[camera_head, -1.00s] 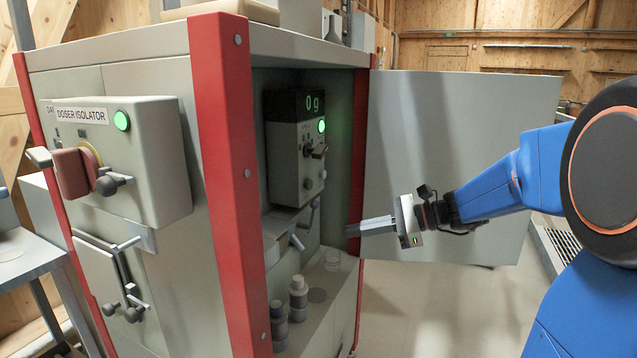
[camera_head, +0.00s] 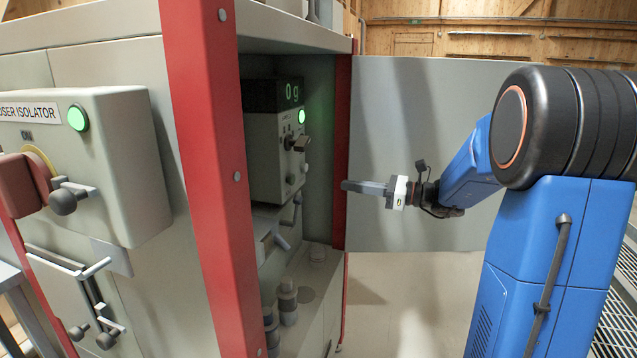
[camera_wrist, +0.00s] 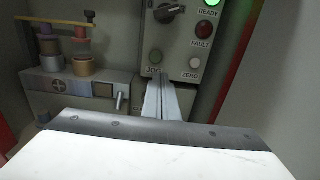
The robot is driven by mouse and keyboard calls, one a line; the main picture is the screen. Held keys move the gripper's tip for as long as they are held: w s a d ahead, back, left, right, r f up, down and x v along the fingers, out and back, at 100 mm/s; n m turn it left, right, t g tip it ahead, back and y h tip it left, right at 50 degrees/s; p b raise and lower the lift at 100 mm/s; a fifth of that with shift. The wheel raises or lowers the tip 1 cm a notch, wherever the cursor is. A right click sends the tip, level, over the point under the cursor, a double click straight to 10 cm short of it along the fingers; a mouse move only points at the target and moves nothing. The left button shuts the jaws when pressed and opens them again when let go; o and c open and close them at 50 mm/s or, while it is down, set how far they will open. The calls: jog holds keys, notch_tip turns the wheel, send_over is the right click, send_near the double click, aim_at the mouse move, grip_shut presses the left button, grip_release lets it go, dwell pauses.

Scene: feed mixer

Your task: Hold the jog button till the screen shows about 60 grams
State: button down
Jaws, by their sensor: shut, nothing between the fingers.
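The screen (camera_head: 291,93) inside the open cabinet reads 0 g in green. Below it is the control panel (camera_head: 275,165). In the wrist view the jog button (camera_wrist: 155,57) is a small dull round button above the JOG label, left of the pale ZERO button (camera_wrist: 195,62). My gripper (camera_head: 345,186) is shut and empty, outside the cabinet opening in front of the open door. In the wrist view its closed fingers (camera_wrist: 163,82) point toward the panel, just below the JOG label. They look apart from the button; the exact gap is unclear.
A dark rotary switch (camera_wrist: 169,12) sits above the buttons, and a green READY lamp (camera_head: 302,116) is lit. A red post (camera_head: 210,180) borders the opening on the left. The open door (camera_head: 430,150) stands behind my arm. Small containers (camera_head: 287,303) stand on the lower shelf.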

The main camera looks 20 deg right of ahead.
aim_at(292, 180)
jog(key=x, duration=1.3)
jog(key=shift+w+a, duration=0.25)
jog(key=shift+a, duration=0.1)
